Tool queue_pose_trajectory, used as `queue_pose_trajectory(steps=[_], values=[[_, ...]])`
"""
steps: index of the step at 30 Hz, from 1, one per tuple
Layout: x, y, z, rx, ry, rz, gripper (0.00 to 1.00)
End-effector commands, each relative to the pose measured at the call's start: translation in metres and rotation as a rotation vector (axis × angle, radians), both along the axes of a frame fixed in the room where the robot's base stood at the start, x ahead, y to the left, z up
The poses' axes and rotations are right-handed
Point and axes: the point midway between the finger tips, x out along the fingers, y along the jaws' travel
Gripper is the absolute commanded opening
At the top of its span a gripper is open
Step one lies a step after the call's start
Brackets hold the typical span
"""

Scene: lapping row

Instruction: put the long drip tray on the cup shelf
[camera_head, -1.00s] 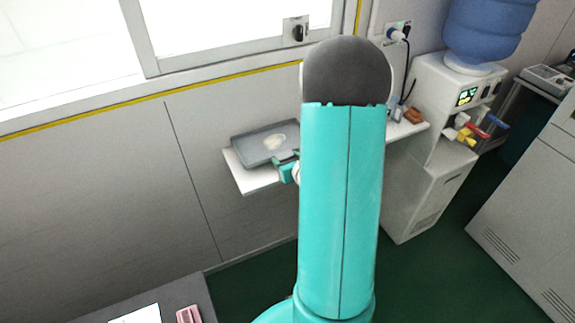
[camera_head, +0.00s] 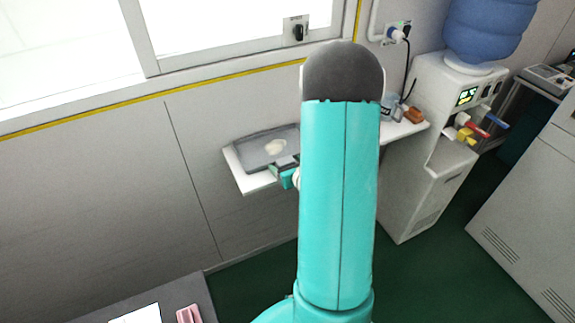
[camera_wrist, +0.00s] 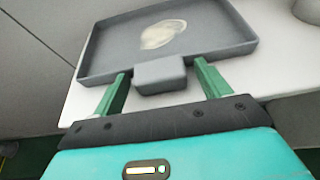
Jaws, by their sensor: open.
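The long grey drip tray (camera_head: 255,160), with a pale wet patch in it, lies on the left part of the white cup shelf (camera_head: 241,178) against the wall. In the wrist view, the tray (camera_wrist: 205,45) appears to rest flat on the shelf (camera_wrist: 290,65), its grey block-like handle (camera_wrist: 160,76) towards me. My gripper (camera_wrist: 162,70) is open, with one green finger on each side of the handle and a gap to it on both sides. In the head view, my gripper (camera_head: 285,172) is at the tray's near edge, and my arm hides the middle of the shelf.
A clear container (camera_head: 391,107) and a brown item (camera_head: 414,115) stand on the shelf's right part. A white water dispenser (camera_head: 430,140) with a blue bottle (camera_head: 487,30) stands to the right. A grey surface (camera_head: 190,290) is at lower left.

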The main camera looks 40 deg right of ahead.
Motion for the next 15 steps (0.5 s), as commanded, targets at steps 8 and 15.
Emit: queue_pose_trajectory(steps=[8,15], values=[[-0.028,0.007,0.015,-0.001,-0.001,-0.003,0.76],[-0.06,0.017,0.029,-0.001,-0.001,-0.002,0.76]])
